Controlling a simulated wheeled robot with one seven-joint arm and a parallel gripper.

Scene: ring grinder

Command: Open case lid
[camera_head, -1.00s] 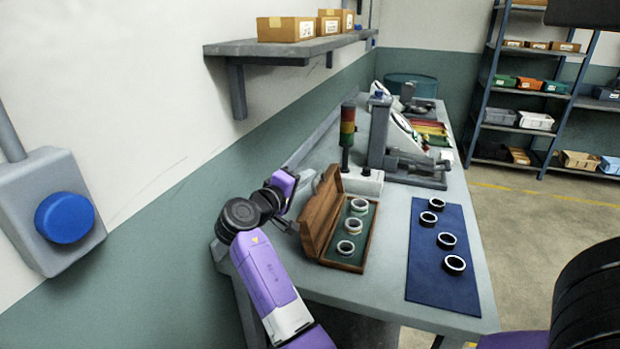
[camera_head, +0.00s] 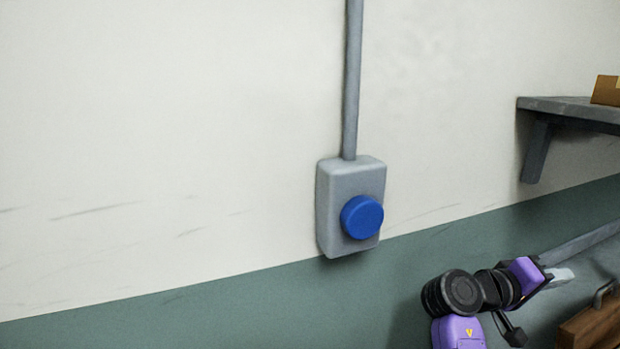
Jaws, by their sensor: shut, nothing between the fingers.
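The wooden case is cut off at the lower right of the head view; a brown board of it, which looks like its lid (camera_head: 590,328), shows with a grey handle at its top. How far the lid stands open cannot be told from this part alone. The inside of the case and the rings are out of view. My gripper (camera_head: 560,278) is at the end of the purple and black wrist, above and left of the lid in the picture. It is small and partly hidden by the wrist, and looks shut and empty, apart from the lid.
A grey wall box (camera_head: 330,205) with a blue button (camera_head: 362,217) and a conduit above it is on the wall. A grey shelf (camera_head: 565,108) with a cardboard box (camera_head: 606,90) juts out at the upper right. Most of the bench is out of view.

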